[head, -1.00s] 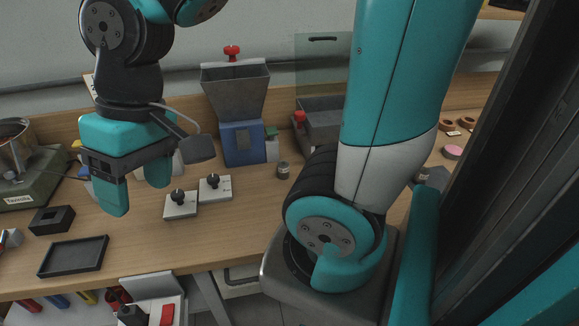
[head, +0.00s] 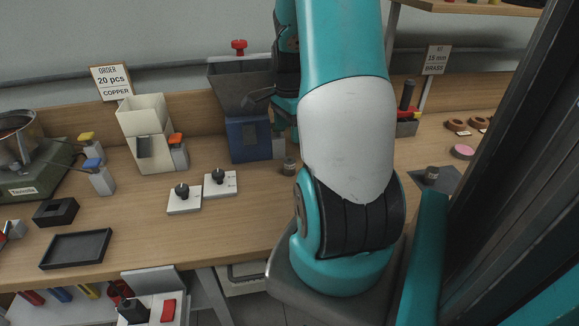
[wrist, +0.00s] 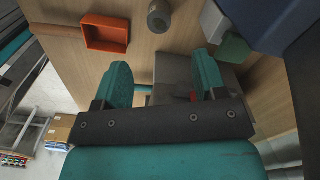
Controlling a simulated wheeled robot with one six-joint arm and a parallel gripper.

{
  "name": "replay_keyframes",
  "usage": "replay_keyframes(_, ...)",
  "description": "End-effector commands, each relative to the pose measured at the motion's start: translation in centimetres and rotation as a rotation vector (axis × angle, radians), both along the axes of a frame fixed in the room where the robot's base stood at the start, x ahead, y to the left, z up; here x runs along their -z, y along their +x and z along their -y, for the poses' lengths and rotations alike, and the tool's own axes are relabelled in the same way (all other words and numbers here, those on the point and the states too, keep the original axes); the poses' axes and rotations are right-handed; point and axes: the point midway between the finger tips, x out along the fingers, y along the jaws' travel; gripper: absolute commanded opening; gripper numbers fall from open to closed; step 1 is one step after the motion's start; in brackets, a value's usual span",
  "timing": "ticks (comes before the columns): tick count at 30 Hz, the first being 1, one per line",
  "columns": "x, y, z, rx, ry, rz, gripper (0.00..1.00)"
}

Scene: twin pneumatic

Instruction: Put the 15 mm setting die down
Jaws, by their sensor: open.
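One small grey metal cylinder (head: 289,165) stands upright on the bench just left of my arm. It, or one like it, shows at the top of the wrist view (wrist: 158,16). Another small cylinder (head: 432,172) stands on a dark pad (head: 445,182) at the right. I cannot read a size on either, so I cannot tell which is the 15 mm setting die. My gripper (wrist: 162,63) is open, with nothing held between its teal fingers. In the head view my arm hides most of it, near the blue-based hopper.
The blue-based hopper (head: 248,140) stands at the back. Two white plates with black knobs (head: 183,198) lie at mid-bench. An empty black tray (head: 76,249) lies front left. The wrist view shows an orange tray (wrist: 105,45) and a grey metal box (wrist: 172,69) beyond the fingers.

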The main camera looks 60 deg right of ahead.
Motion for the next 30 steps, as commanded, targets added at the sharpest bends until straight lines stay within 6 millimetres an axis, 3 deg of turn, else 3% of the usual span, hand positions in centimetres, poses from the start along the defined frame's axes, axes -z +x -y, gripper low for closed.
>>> replay_keyframes(6,4.3,0.0,-0.1,-0.003,0.003,-0.002,0.65)
replay_keyframes(14,6.2,0.0,-0.1,-0.004,0.003,-0.001,0.65)
replay_keyframes(21,9.7,-0.1,-0.3,-0.004,0.003,-0.002,0.65)
replay_keyframes(30,10.8,0.0,-0.2,-0.003,-0.001,0.002,0.65)
